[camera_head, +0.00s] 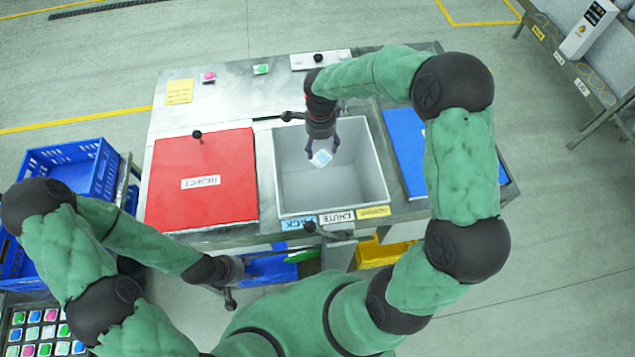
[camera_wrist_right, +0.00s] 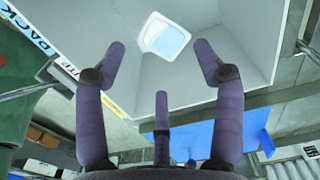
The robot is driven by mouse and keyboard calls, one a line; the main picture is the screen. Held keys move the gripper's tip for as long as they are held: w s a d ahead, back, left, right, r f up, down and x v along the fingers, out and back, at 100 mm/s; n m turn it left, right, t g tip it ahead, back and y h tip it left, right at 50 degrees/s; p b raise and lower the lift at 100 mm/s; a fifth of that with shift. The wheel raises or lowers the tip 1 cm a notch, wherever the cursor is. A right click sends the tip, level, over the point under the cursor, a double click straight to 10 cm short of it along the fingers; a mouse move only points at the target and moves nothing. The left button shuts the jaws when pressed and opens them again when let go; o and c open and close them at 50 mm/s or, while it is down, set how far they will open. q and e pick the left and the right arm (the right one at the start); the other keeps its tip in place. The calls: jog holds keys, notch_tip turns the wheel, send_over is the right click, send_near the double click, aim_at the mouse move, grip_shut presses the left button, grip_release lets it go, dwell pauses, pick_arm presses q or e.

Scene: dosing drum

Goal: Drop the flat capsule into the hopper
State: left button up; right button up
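The flat capsule (camera_head: 321,158) is a small white square with a pale blue face. It shows just below my right gripper (camera_head: 322,148), inside the outline of the grey open-topped hopper (camera_head: 282,165). In the right wrist view the capsule (camera_wrist_right: 164,37) lies beyond the spread fingertips of my right gripper (camera_wrist_right: 160,60), with gaps to both. Whether it is in the air or resting on the hopper (camera_wrist_right: 225,85) wall cannot be told. My left gripper (camera_head: 232,272) is low, in front of the bench below the red lid; its fingers are unclear.
A red lid (camera_head: 200,205) lies left of the hopper and a blue panel (camera_head: 405,150) right of it. Labels, including PACK (camera_head: 297,224), line the hopper's front edge. A blue crate (camera_head: 75,165) stands left. Several coloured capsules fill a tray (camera_head: 18,336) at lower left.

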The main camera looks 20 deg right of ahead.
dwell(0.3)
notch_tip(320, 180, up, 12)
dwell(0.5)
jog(key=shift+f, duration=0.1)
dwell(0.4)
